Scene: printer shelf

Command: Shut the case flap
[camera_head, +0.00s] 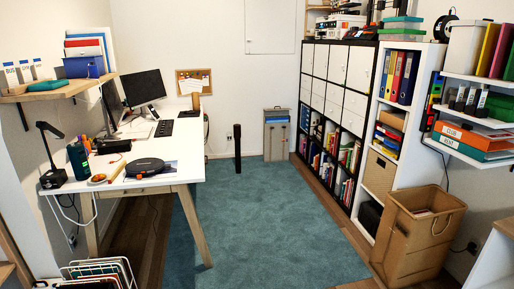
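No thing is clearly marked as the task's case. A grey upright case (277,142) stands on the floor against the back wall, at the far edge of the carpet. Its upper part shows a dark and bluish area, but it is too small to tell how a flap stands. Neither of my grippers is in view.
A white desk (190,160) with monitors and small items fills the left. Tall shelves (361,68) line the right, with a wall shelf (470,148) of binders jutting out. A wire rack (95,268) stands front left. The teal carpet (262,225) is clear.

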